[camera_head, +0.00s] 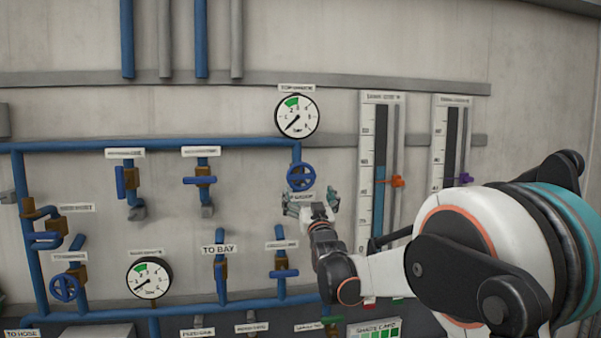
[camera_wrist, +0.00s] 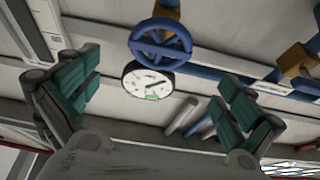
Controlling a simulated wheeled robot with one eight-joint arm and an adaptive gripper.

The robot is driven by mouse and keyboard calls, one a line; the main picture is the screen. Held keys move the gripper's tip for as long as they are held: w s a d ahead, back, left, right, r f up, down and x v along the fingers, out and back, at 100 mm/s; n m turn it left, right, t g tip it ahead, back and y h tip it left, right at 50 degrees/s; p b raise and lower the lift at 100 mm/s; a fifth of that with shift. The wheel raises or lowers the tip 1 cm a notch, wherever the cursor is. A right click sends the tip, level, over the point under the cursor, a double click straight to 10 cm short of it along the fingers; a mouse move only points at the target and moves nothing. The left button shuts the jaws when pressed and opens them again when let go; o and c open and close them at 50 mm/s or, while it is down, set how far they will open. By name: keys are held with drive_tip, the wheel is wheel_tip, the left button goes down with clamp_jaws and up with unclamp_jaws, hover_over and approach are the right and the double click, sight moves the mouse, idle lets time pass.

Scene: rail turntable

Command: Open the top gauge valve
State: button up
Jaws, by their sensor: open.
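The top gauge (camera_head: 297,116) is a round white dial with a green arc, high on the wall; its needle points to the lower left. A blue handwheel valve (camera_head: 300,175) sits below it on the blue pipe. In the wrist view the wheel (camera_wrist: 160,44) is ahead, near the gauge dial (camera_wrist: 148,81). My gripper (camera_head: 311,204) is just below the wheel in the head view. Its two teal-padded fingers (camera_wrist: 160,95) are spread wide, with nothing between them. I see no contact with the wheel. A label below the wheel is partly hidden by my gripper.
A lower gauge (camera_head: 148,278) and another blue handwheel (camera_head: 65,288) are at lower left. Several lever valves, including one labelled TO BAY (camera_head: 220,266), line the pipes. Two level gauges (camera_head: 365,170) (camera_head: 438,140) stand to the right, near my arm.

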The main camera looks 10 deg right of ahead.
sight(302, 177)
drive_tip(key=p+x, duration=0.3)
drive_tip(key=x, duration=0.7)
drive_tip(key=shift+w, duration=0.35)
drive_tip(key=shift+c, duration=0.2)
drive_tip(key=c, duration=0.9)
